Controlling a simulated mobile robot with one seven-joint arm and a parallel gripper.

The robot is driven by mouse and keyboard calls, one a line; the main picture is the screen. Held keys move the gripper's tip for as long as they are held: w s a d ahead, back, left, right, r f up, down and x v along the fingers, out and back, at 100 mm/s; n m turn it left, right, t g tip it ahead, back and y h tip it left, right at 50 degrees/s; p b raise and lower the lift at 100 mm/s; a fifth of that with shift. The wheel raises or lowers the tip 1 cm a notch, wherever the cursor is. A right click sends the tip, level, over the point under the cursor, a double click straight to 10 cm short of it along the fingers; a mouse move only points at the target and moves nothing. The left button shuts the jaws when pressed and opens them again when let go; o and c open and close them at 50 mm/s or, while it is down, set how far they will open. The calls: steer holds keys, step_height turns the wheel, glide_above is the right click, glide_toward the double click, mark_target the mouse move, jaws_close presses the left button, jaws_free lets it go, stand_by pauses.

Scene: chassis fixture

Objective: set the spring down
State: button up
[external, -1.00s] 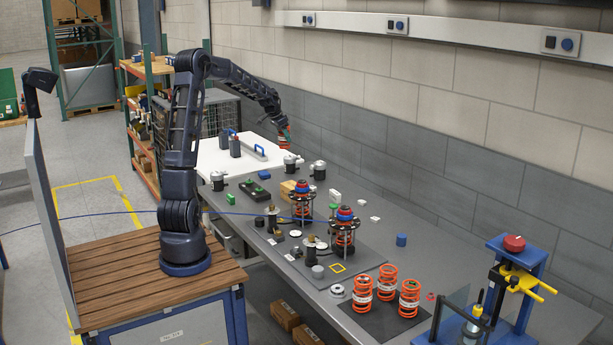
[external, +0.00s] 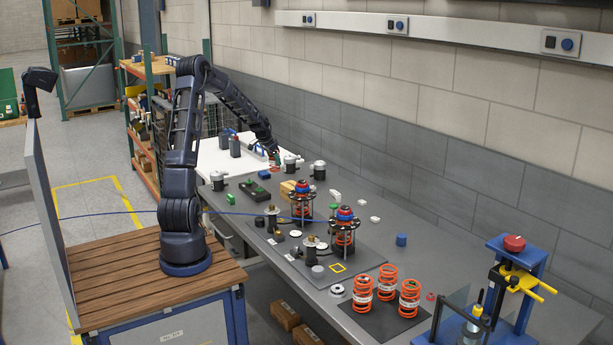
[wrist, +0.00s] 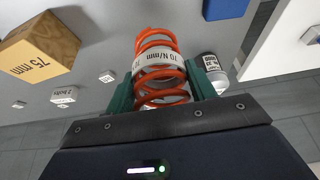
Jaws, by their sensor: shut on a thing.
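An orange coil spring (wrist: 160,45) with a white band marked 70 N/mm is between the green fingers of my gripper (wrist: 162,88) in the wrist view. The fingers are shut on it from both sides. In the external view my gripper (external: 272,155) is low at the far end of the grey bench, near the white surface. The held spring (external: 274,164) is small and partly hidden there, and I cannot tell whether its lower end touches anything.
A wooden block marked 75 mm (wrist: 38,52) and a blue block (wrist: 226,7) show near the spring. Silver-and-black cylinders (external: 318,170) stand close by. Several orange springs (external: 387,283) stand on a dark mat (external: 383,319) at the near end. Two spring assemblies (external: 343,232) stand mid-bench.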

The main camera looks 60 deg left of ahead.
steer(key=shift+f, duration=3.6)
steer(key=shift+f, duration=0.15)
steer(key=o, duration=1.3)
steer(key=v, duration=1.2)
